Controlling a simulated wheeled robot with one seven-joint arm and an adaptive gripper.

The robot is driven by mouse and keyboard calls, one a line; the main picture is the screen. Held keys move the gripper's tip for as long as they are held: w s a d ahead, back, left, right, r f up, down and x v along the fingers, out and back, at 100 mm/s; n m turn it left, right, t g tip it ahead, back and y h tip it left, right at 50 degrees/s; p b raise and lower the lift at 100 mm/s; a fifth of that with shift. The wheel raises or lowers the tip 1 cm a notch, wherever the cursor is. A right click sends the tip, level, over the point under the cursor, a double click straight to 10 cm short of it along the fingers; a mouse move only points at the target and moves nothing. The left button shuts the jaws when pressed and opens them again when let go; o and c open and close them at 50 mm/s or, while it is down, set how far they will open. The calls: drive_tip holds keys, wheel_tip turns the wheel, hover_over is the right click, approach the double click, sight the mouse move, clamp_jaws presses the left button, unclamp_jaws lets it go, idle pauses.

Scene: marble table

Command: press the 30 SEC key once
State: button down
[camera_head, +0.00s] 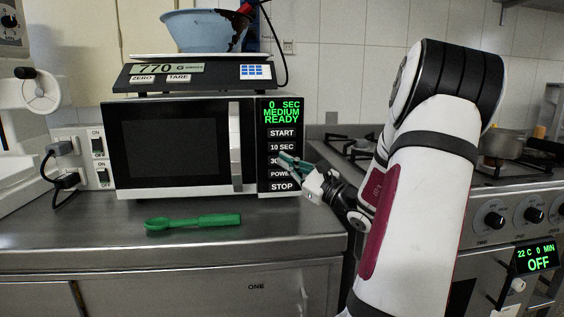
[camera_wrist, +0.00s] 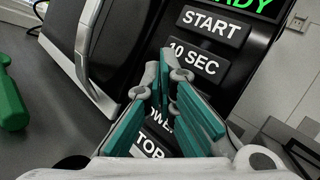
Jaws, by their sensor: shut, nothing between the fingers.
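The microwave (camera_head: 175,148) stands on the steel counter with its key panel on the right side. Its green display (camera_head: 282,112) reads 0 SEC, MEDIUM, READY. The 30 SEC key (camera_head: 273,161) is mostly covered by my gripper in the head view, and my fingers hide it in the wrist view. My gripper (camera_head: 283,158) is shut and empty, its teal fingertips in front of the panel around the 10 SEC and 30 SEC keys. Contact cannot be told.
START (camera_head: 282,133) is above and STOP (camera_head: 282,186) below on the panel. The door handle (camera_head: 235,148) stands out left of the keys. A scale (camera_head: 190,75) with a blue bowl (camera_head: 203,30) sits on top. A green spoon (camera_head: 193,222) lies in front. A stove is right.

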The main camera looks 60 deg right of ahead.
drive_tip(key=shift+w+d+r, duration=0.1)
drive_tip(key=shift+w+d, duration=0.1)
drive_tip(key=shift+d, duration=0.05)
drive_tip(key=shift+w+d+r+p, duration=0.1)
drive_tip(key=shift+w+r+p, duration=0.1)
drive_tip(key=shift+w+p, duration=0.25)
idle(1.6)
drive_tip(key=shift+s, duration=0.25)
idle(0.5)
drive_tip(key=shift+s+a+f+p, duration=0.2)
drive_tip(key=shift+s+a+p, duration=0.4)
drive_tip(key=shift+s+a, duration=1.15)
